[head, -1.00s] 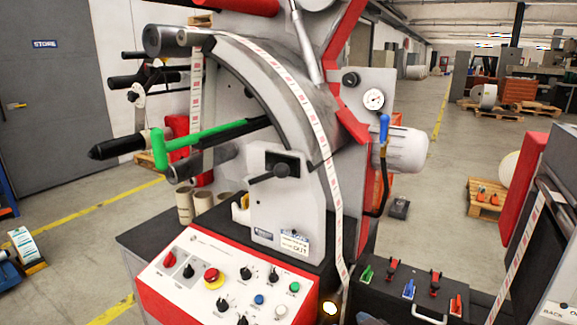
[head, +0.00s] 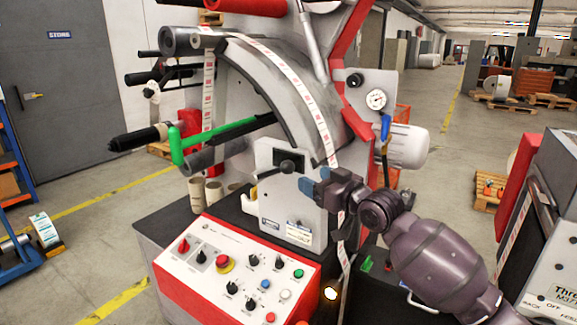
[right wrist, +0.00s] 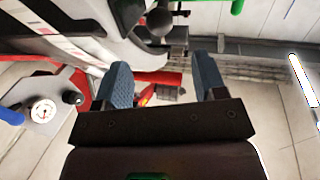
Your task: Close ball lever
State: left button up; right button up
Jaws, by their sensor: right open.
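A short black lever with a round knob (head: 288,166) sits on the light grey plate at the front of the machine. I cannot tell for certain which is the ball lever. My right gripper (head: 316,188) has blue fingers and is just right of and below the black knob, apart from it in the picture. In the right wrist view the gripper (right wrist: 163,84) is open and empty, with a dark ball knob (right wrist: 160,22) beyond the fingertips. My left gripper is out of view.
The red-edged control panel (head: 232,275) lies below the plate. A green bar (head: 225,133) sticks out to the left. The label web (head: 290,75) runs down behind my right gripper.

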aim_at(293, 169)
jog(key=x, duration=0.9)
jog(key=shift+w+p, duration=0.1)
jog(key=shift+p, duration=0.2)
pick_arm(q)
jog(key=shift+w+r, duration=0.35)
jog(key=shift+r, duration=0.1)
pick_arm(e)
jog(key=shift+w+a+f, duration=0.1)
jog(key=shift+w+a, duration=0.3)
jog(key=shift+w, duration=0.1)
